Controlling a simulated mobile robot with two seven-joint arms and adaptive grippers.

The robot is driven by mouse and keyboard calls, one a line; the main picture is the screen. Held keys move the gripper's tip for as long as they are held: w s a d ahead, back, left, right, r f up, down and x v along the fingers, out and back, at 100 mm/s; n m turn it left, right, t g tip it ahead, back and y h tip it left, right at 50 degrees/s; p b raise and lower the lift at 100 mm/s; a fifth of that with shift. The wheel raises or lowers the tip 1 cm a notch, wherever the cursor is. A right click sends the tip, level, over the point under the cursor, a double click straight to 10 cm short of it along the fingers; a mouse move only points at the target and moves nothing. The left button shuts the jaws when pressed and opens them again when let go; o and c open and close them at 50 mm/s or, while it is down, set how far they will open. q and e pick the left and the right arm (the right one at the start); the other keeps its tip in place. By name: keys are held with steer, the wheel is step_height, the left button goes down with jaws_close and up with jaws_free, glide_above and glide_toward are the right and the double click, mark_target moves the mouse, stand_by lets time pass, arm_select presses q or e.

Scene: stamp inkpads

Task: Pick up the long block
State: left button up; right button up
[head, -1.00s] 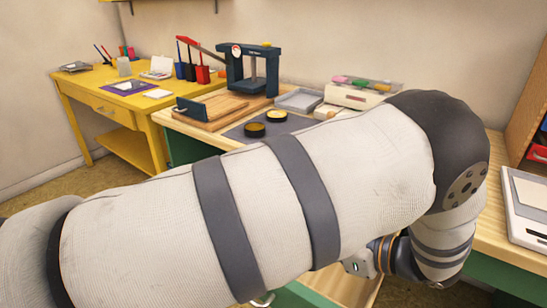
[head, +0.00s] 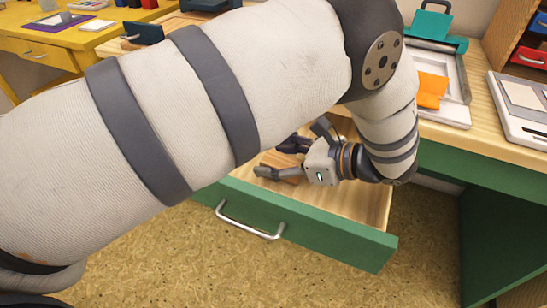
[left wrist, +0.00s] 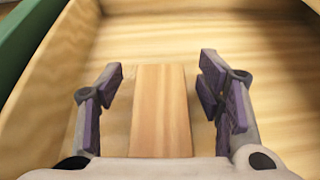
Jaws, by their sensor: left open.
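The long block (left wrist: 160,112) is plain light wood and lies on the floor of the open drawer (head: 310,223). In the left wrist view it runs lengthwise between the two purple-padded fingers of my left gripper (left wrist: 162,85), with a gap on each side. Its near end is hidden behind the gripper body. In the head view my left gripper (head: 273,159) is low inside the drawer, open, with part of the block (head: 280,161) showing between the fingers. My right gripper is not in view.
The drawer has a green front with a metal handle (head: 250,228) and wooden walls (left wrist: 200,35) around the gripper. The desk top above holds a tray (head: 450,85) with an orange piece and a pale case (head: 522,105). My left arm hides much of the desk.

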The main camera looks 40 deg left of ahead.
arm_select(q)
steer(key=shift+d, duration=0.15)
steer(key=shift+c, duration=0.8)
steer(key=c, duration=1.1)
steer(key=shift+r, duration=0.1)
